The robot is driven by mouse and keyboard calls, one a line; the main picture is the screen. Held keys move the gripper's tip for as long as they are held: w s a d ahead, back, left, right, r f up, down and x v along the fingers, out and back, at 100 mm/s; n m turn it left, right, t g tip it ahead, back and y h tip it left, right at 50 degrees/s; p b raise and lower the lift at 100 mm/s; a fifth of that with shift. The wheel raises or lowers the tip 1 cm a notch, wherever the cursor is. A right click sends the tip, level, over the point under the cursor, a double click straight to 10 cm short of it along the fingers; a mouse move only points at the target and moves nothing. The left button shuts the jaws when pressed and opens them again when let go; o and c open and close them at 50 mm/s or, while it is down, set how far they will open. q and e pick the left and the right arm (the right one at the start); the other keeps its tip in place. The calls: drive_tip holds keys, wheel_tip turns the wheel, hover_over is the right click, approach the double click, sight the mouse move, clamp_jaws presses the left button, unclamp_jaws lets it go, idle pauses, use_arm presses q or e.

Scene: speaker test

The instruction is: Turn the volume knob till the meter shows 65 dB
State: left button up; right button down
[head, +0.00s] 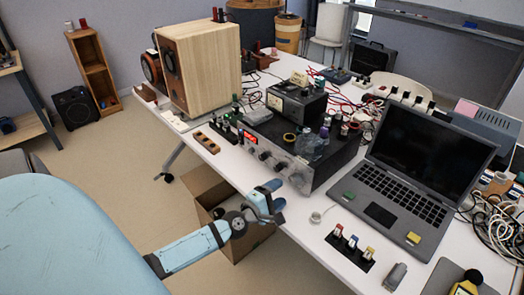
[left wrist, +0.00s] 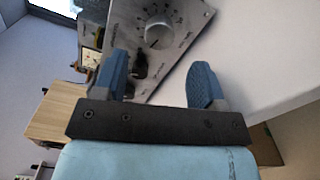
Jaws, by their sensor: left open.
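A silver-faced amplifier (head: 285,164) sits at the table's front edge, with several knobs and a lit red display (head: 250,138); I cannot read its value. In the left wrist view a large round knob (left wrist: 158,31) with a printed scale shows on the metal panel (left wrist: 190,20). A small dark knob (left wrist: 139,66) is below it. My left gripper (head: 277,194) is open and empty, in front of the panel's right end. In the left wrist view its blue fingers (left wrist: 160,62) are spread, with the large knob beyond them, apart from it.
A wooden speaker (head: 205,65) stands at the back left. A black box with a dial (head: 290,103) and a plastic bottle (head: 312,147) are on the amplifier. A laptop (head: 420,165) is to the right. Colored connectors (head: 350,245) lie near the front edge. A cardboard box (head: 205,190) is below.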

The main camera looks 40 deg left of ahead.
use_arm(q)
drive_tip(key=s, duration=0.7)
drive_tip(key=shift+s+a+b, duration=0.2)
drive_tip(key=shift+a+b, duration=0.1)
drive_tip(key=shift+b, duration=0.05)
use_arm(e)
drive_tip(key=shift+f, duration=0.2)
use_arm(q)
drive_tip(key=s+d+f+m+g+h, duration=0.1)
drive_tip(key=s+d+f+m+g, duration=0.4)
drive_tip(key=d+m, duration=0.6)
drive_tip(key=s+d+f+m+g+h, duration=0.1)
drive_tip(key=s+d+f+m+g, duration=0.15)
drive_tip(key=s+d+m, duration=0.8)
drive_tip(key=w+a+r+m+p, duration=0.1)
drive_tip(key=r+p, duration=0.6)
drive_tip(key=p, duration=0.3)
drive_tip(key=w+a+r+p, duration=0.1)
drive_tip(key=a+r+p, duration=0.1)
drive_tip(key=r+p, duration=0.6)
drive_tip(key=shift+a+m+p, duration=0.25)
drive_tip(key=shift+m+p, duration=0.1)
drive_tip(key=shift+p, duration=0.7)
use_arm(e)
wheel_tip(320, 180, up, 15)
drive_tip(key=s+d, duration=0.1)
drive_tip(key=shift+d+h, duration=0.15)
drive_tip(key=shift+h, duration=0.15)
